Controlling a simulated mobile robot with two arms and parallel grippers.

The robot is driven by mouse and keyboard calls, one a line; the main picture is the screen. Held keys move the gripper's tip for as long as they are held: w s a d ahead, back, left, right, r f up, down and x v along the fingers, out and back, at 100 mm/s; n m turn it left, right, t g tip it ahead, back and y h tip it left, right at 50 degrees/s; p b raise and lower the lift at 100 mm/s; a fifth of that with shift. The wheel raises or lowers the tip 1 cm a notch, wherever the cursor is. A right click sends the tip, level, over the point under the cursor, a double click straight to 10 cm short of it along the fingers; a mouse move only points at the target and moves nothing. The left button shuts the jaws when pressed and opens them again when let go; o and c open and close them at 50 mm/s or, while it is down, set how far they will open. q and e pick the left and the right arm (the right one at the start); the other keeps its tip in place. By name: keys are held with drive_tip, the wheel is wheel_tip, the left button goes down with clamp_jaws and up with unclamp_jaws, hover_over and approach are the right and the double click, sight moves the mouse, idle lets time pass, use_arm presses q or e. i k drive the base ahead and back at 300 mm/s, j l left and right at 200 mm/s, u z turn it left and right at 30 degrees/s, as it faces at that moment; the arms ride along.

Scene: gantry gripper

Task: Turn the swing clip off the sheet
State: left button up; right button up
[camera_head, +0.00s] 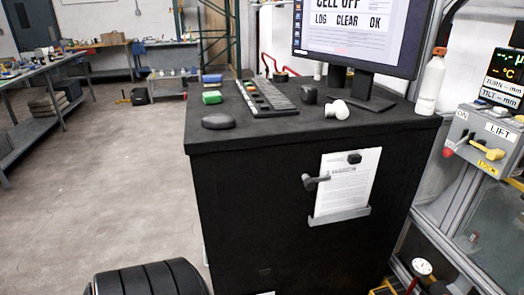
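A printed white sheet (345,190) stands against the front face of the black cabinet (245,215), slightly tilted. Its lower edge sits in a grey ledge (340,216). The swing clip (312,182) is a dark knob with a short arm at the sheet's left edge. Its arm points right and overlaps the sheet's left margin. A small black block (354,158) sits at the sheet's top right; I cannot tell whether it presses on the paper. Neither of my grippers shows in the head view.
The floor at left is largely open.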

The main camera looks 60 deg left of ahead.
sight(309, 182)
drive_tip(key=k+u, duration=0.1)
drive_tip(key=u, duration=1.3)
